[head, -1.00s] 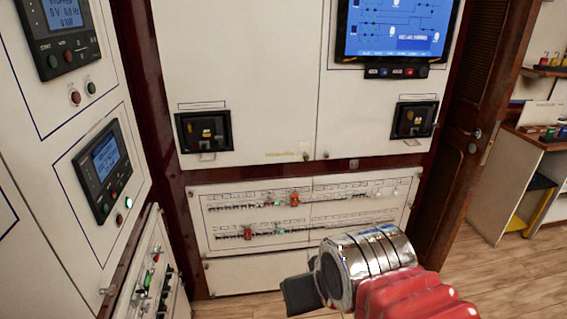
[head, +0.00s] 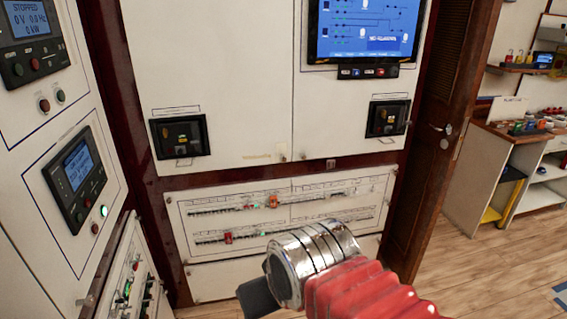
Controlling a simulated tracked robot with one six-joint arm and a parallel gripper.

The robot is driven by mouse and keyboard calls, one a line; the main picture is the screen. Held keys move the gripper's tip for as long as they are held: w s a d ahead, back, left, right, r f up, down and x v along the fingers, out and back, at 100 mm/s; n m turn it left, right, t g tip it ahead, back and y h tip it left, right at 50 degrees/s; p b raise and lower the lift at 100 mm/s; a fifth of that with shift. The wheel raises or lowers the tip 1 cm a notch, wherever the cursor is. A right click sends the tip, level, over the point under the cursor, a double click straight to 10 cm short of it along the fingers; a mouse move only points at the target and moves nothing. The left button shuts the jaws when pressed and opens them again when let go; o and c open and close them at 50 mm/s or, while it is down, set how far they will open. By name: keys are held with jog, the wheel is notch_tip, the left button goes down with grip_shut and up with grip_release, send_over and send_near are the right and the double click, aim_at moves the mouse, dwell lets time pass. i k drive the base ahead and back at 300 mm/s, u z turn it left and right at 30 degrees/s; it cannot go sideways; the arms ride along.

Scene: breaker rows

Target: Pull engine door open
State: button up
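A brown wooden door (head: 418,190) with a louvred upper part stands right of the white panels in the head view. It has a silver handle (head: 441,129) near its right edge. No label on it can be read, and I cannot tell whether it is closed or ajar. My gripper (head: 258,298) is at the lower middle, at the end of my red and chrome arm. It is left of the door and apart from its handle. Only a dark part of the gripper shows, so its opening and anything between the fingers are hidden.
White breaker panels (head: 215,100) with a blue screen (head: 366,28) fill the middle. A control cabinet (head: 60,250) stands close on the left. Right of the door are a workbench (head: 490,142) and shelves with small coloured items. Wooden floor (head: 450,265) is clear at lower right.

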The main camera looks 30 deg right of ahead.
aim_at(227, 65)
jog(key=z, duration=0.05)
jog(key=i, duration=1)
jog(key=u, duration=0.05)
